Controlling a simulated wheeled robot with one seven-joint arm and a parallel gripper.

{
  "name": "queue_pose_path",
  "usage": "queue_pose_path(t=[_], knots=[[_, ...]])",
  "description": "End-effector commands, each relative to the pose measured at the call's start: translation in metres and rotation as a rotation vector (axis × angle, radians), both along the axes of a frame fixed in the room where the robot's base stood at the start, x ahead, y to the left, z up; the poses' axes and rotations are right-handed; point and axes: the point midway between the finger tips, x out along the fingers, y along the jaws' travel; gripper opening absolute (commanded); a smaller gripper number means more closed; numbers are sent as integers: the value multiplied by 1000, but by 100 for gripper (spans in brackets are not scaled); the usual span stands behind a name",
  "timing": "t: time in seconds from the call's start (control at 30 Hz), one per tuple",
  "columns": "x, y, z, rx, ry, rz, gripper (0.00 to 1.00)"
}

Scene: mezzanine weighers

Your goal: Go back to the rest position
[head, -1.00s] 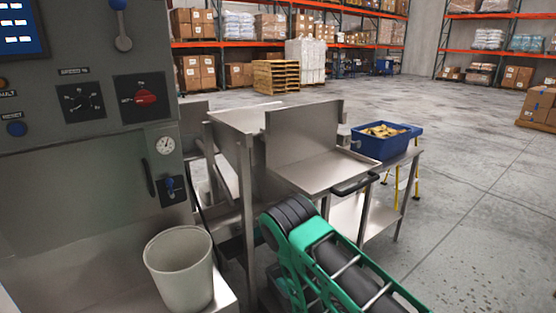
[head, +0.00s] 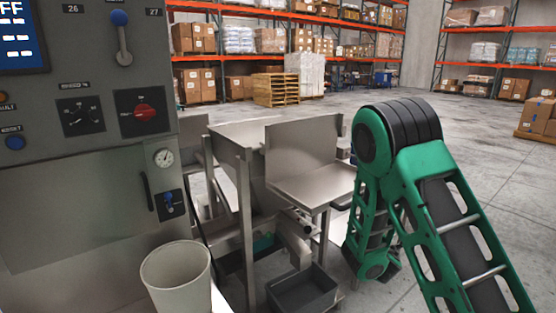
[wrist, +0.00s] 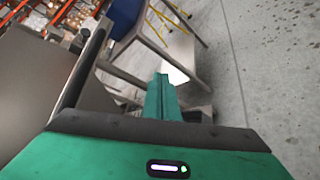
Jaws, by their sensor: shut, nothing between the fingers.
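My gripper (wrist: 162,97) shows in the wrist view as green fingers closed together, with nothing held. It points past the steel weigher towards the floor. In the head view my green and black arm is bent, its elbow high at the right and its forearm hanging down. The fingers cannot be made out there. The steel tray (head: 312,187) with its upright back plate stands just left of my forearm.
A grey control cabinet (head: 75,190) with a lever and knobs fills the left. A cream bucket (head: 177,278) stands before it. A dark bin (head: 303,292) sits below the weigher. Pallet racks (head: 300,72) stand far back. The floor (head: 490,150) at right is open.

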Motion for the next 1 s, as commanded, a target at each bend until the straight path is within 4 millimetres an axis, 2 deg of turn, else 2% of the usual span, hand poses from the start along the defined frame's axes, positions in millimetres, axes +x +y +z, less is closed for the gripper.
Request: queue_pose_path(t=[0.03, 0.2, 0.33, 0.5, 0.6, 0.73, 0.87, 1.0], knots=[[-9, -24, 14, 70, -8, -90, 0], [-55, -86, 39, 311, -9, -381, 0], [-98, -120, 52, 492, -15, -595, 0], [-161, -146, 67, 721, -25, -860, 0], [-201, -153, 75, 849, -26, -1011, 0], [-252, -151, 85, 1006, -26, -1199, 0], [-303, -141, 96, 1151, -20, -1379, 0], [-357, -122, 108, 1288, -3, -1564, 0]])
